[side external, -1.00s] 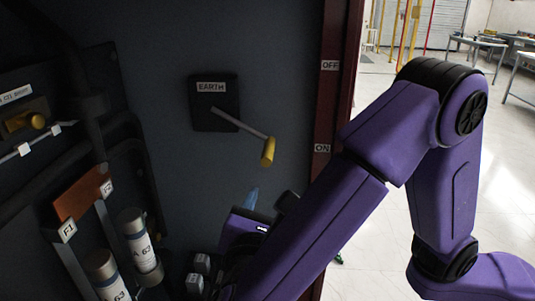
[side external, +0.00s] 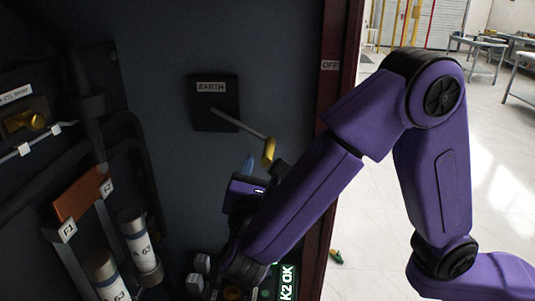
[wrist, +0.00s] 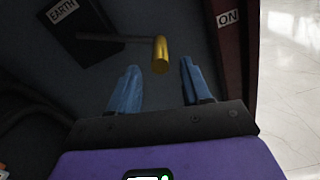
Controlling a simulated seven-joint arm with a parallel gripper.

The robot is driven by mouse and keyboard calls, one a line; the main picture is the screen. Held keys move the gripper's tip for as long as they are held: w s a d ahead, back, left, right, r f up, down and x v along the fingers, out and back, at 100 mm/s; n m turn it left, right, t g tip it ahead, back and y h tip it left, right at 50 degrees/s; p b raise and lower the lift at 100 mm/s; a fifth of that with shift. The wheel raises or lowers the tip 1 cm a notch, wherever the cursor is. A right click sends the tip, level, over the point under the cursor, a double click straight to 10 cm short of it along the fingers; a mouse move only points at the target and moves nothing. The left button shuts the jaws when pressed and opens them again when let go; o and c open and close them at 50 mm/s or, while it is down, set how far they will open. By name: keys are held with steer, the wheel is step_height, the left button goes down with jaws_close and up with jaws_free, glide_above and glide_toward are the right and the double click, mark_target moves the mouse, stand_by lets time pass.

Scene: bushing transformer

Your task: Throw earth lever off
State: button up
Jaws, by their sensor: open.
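The earth lever (side external: 240,123) is a grey rod that comes out of a dark plate labelled EARTH (side external: 212,103) and slants down to the right. It ends in a yellow handle (side external: 268,150). In the wrist view the yellow handle (wrist: 160,54) is just beyond and between the two blue fingertips of my gripper (wrist: 158,80), apart from both. My gripper also shows in the side view (side external: 250,165), just below the handle. It is open and empty. One finger is mostly hidden in the side view.
The red door frame (side external: 335,100) bears an OFF label (side external: 330,65); an ON label (wrist: 229,18) shows in the wrist view. A lit K2 OK label (side external: 287,283) is at the bottom.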

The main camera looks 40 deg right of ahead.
mark_target(268, 154)
steer(key=shift+x, duration=3.2)
jaws_close()
